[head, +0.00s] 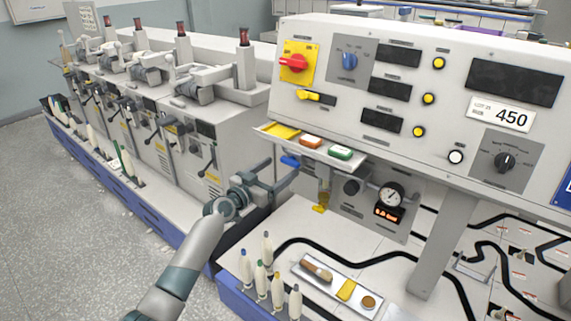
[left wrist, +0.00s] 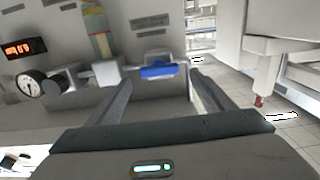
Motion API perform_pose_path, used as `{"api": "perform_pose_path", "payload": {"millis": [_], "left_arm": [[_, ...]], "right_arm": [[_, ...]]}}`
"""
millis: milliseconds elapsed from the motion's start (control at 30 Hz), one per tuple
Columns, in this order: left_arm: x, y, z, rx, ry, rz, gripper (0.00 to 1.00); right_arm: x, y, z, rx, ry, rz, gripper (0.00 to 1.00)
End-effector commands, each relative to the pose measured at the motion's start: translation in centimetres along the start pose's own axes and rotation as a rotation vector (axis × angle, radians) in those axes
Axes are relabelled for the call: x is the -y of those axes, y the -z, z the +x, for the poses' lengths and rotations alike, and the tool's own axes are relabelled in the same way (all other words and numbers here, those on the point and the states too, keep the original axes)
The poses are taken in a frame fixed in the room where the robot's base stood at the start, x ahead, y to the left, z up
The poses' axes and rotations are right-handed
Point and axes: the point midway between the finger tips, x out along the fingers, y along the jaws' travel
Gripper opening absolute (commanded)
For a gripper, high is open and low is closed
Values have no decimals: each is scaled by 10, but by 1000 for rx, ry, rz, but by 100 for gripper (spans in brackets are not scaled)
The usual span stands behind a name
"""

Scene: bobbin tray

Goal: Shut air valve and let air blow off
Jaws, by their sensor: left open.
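A blue valve handle (head: 290,161) sticks out at the left end of the air fittings under the control panel. It lies crosswise in the left wrist view (left wrist: 160,71). My left gripper (head: 286,180) is open and close to the handle. In the left wrist view its fingers (left wrist: 160,82) point at the handle, which shows between them near the tips, with nothing gripped. I cannot tell whether a finger touches it. A round pressure gauge (head: 391,195) sits above a lit orange display (head: 387,213); both also show in the wrist view. My right gripper is not in view.
A yellow-ended fitting (head: 320,208) hangs right of the valve. A shelf (head: 318,145) with coloured blocks juts out just above. A tray (head: 338,288) and several upright bobbins (head: 278,290) stand below. Machine units (head: 200,135) line the left.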

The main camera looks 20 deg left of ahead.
Motion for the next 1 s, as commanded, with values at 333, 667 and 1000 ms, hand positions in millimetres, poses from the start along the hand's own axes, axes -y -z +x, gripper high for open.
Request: {"api": "perform_pose_path", "payload": {"millis": [333,667,1000], "left_arm": [[-1,0,37,0,0,0,75],[0,0,40,0,0,1,75],[0,0,40,0,0,0,34]], "right_arm": [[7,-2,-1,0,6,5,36],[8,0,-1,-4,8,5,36],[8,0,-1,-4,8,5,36]]}}
